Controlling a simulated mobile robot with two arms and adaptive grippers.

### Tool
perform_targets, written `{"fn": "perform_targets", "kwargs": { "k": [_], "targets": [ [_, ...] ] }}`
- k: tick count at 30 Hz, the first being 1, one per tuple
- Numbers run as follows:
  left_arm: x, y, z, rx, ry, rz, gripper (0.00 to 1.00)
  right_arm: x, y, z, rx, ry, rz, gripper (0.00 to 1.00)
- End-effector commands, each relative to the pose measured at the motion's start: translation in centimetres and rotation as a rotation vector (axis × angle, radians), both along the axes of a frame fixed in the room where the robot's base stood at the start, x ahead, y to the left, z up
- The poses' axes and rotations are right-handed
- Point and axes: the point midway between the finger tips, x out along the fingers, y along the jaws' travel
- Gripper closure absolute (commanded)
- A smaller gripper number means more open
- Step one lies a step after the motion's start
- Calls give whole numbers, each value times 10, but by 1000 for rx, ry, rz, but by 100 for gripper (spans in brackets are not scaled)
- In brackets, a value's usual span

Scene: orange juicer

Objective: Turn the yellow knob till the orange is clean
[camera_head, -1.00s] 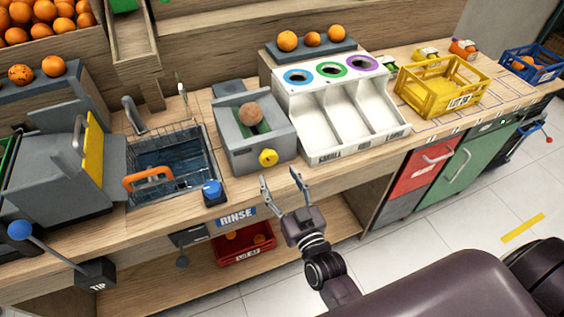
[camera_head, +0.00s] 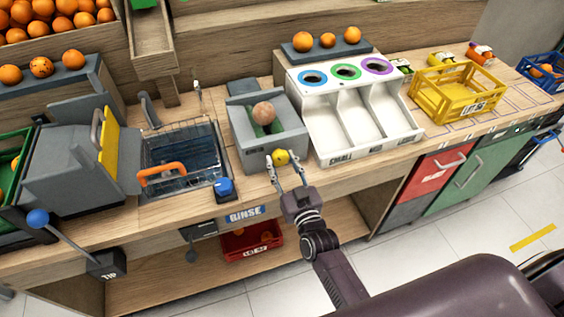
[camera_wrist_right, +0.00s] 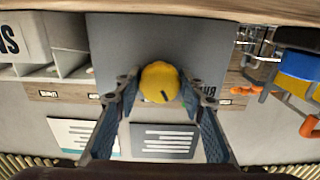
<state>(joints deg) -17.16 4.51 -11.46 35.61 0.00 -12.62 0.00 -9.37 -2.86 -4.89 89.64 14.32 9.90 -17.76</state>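The yellow knob (camera_head: 281,157) is on the front of a grey box-shaped washer (camera_head: 262,145). In the right wrist view the knob (camera_wrist_right: 160,82) shows a dark mark on its face. A brownish, dull orange (camera_head: 264,113) sits in the washer's open top. My right gripper (camera_head: 284,159) has its two fingers spread on either side of the knob. In the right wrist view its fingertips (camera_wrist_right: 158,88) flank the knob; whether they touch it is unclear. My left gripper does not show.
A sink with a wire basket (camera_head: 184,160) and a blue button (camera_head: 224,187) lie left of the washer. A white three-slot sorter (camera_head: 350,115) stands to its right. A red crate (camera_head: 252,242) sits on the shelf below. A yellow crate (camera_head: 458,92) stands farther right.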

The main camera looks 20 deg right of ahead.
Motion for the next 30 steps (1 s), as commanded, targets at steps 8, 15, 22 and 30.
{"fn": "perform_targets", "kwargs": {
  "k": [8, 15, 22, 30],
  "targets": [
    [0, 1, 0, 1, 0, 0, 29, 0, -1, 0, 4, 0, -1, 88],
    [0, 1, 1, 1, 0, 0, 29, 0, 0, 0, 64, 2, 0, 88],
    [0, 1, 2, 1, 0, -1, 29, 0, 0, 0, 217, 7, 0, 88],
    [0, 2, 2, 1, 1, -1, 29, 0, 1, 0, 471, 15, 1, 88]
  ]
}}
